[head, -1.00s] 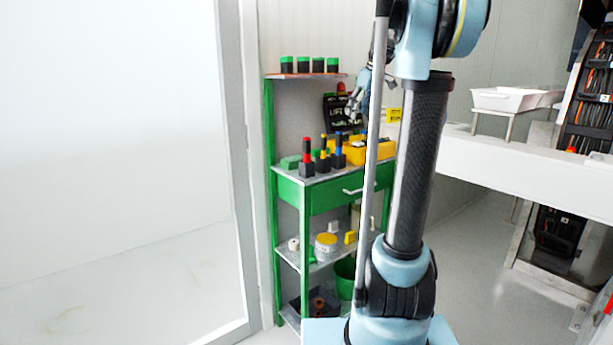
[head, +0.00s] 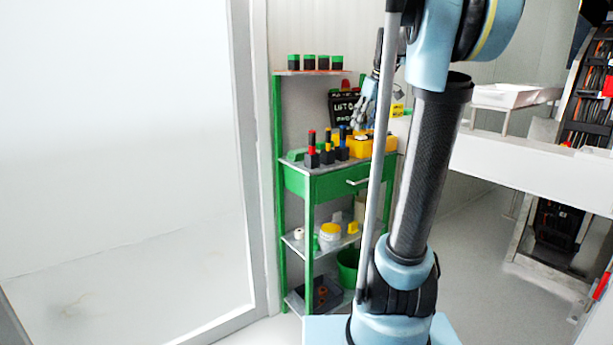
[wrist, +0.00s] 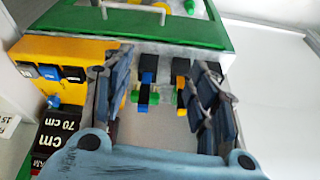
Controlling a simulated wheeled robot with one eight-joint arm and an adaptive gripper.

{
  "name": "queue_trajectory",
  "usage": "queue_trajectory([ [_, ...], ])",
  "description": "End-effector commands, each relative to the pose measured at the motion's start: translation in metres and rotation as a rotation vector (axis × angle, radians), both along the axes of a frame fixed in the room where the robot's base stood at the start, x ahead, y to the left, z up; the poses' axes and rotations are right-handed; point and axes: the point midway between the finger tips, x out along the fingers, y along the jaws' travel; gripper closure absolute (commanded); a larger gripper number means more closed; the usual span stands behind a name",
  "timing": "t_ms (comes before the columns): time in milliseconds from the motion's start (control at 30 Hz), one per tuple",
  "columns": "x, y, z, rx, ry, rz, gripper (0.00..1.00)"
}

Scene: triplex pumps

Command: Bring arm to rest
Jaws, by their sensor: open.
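My arm rises at the right of centre in the head view, its upper links folded over at the top. My gripper (head: 362,122) shows partly behind the arm, in front of the green shelf unit (head: 308,240). In the wrist view my gripper (wrist: 165,105) has its two fingers spread wide apart, with nothing held between them. Beyond the fingers are a grey shelf surface and several black blocks with blue, yellow and green parts (wrist: 145,92).
A yellow case (head: 358,147) and a dark lettered sign (head: 343,105) are close to the gripper. A white counter (head: 525,165) with a white tray (head: 503,95) lies at right. A pale wall panel (head: 120,150) fills the left. Floor is clear between unit and counter.

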Motion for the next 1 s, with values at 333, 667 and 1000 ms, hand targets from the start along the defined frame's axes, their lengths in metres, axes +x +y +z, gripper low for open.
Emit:
queue_trajectory([
  [333, -0.109, 0.016, -0.072, -0.015, 0.057, -0.135, 0.47],
  [667, -0.212, 0.020, -0.163, -0.037, 0.104, -0.284, 0.47],
  [1000, -0.301, 0.016, -0.264, -0.060, 0.133, -0.432, 0.47],
])
